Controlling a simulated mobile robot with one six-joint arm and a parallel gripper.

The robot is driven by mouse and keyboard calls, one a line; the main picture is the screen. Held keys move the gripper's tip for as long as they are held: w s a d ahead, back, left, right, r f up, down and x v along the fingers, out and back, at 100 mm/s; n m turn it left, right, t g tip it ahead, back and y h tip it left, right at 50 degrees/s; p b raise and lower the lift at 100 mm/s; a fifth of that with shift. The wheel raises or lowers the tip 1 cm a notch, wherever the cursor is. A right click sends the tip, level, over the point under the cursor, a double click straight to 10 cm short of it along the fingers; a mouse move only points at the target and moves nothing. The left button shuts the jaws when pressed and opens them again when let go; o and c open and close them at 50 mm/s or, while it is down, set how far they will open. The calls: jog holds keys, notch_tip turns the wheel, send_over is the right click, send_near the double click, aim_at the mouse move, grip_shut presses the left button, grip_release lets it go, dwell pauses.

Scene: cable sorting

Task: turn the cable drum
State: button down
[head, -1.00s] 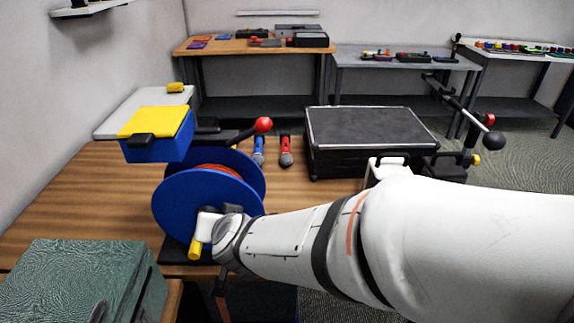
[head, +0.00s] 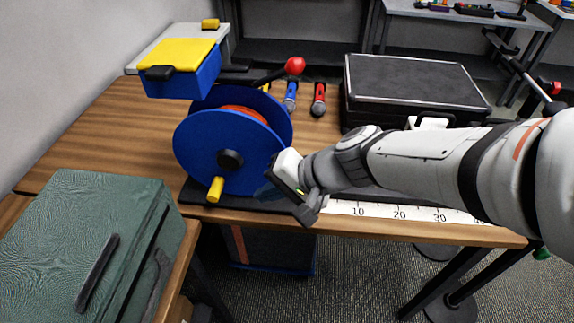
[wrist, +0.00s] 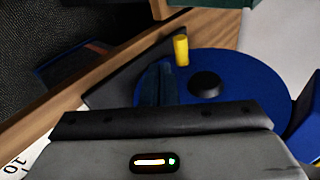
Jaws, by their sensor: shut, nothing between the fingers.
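The blue cable drum (head: 205,140) stands upright on a dark base near the table's front edge, with orange cable between its flanges. Its near face has a black hub (head: 231,160) and a yellow crank handle (head: 215,189) at the lower left of the hub.
A blue box with a yellow lid (head: 180,75) stands behind the drum. Blue and red connectors (head: 319,100) lie behind it. A black case (head: 415,85) is at the back right. A green case (head: 75,230) is at the front left. A ruler strip (head: 385,211) runs along the front edge.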

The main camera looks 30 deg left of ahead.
jog(key=a+r+x, duration=0.1)
jog(key=x, duration=0.9)
jog(key=shift+a+r, duration=0.35)
jog(key=shift+s, duration=0.15)
